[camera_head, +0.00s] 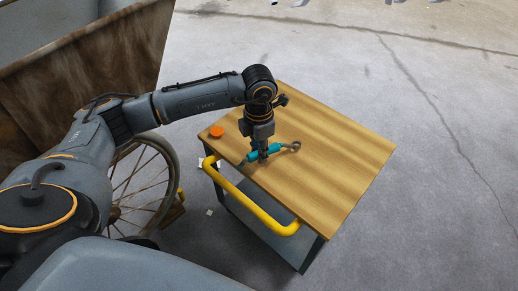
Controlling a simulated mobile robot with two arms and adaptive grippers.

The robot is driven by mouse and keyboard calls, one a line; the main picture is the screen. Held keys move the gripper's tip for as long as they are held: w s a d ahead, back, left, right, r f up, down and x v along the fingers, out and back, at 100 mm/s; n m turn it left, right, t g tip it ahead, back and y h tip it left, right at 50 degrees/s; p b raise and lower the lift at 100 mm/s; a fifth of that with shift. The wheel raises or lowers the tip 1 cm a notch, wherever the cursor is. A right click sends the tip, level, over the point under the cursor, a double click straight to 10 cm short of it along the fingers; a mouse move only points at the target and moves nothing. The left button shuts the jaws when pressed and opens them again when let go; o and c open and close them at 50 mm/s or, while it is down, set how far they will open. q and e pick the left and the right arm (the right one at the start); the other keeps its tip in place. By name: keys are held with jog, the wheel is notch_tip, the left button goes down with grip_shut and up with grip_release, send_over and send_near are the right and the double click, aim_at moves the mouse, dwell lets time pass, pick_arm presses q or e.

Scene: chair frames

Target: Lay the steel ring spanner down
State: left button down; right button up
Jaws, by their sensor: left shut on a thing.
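The steel ring spanner (295,146) is over the wooden top of a small trolley (335,155). Its grey ring end points right and its middle is teal. My left gripper (263,156) points down and is shut on the spanner near its teal part, close to the tabletop. The fingers partly hide the spanner there. I cannot tell whether the spanner touches the wood. My right gripper is not in view.
An orange round object (217,131) lies at the trolley top's left corner. A yellow handle (250,207) runs along the near left side. A cart with a spoked wheel (143,185) stands at left. The right part of the tabletop is clear.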

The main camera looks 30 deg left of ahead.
pick_arm(q)
jog(key=shift+f+b, duration=0.35)
jog(key=shift+f, duration=0.1)
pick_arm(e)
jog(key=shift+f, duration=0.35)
pick_arm(q)
jog(key=c, duration=1)
grip_release()
jog(key=shift+c, duration=0.2)
jog(key=shift+o, duration=0.4)
jog(key=shift+o, duration=1.2)
jog(key=shift+r+p, duration=0.35)
jog(key=shift+r, duration=0.5)
jog(key=shift+r+p, duration=0.35)
jog(key=shift+p, duration=0.1)
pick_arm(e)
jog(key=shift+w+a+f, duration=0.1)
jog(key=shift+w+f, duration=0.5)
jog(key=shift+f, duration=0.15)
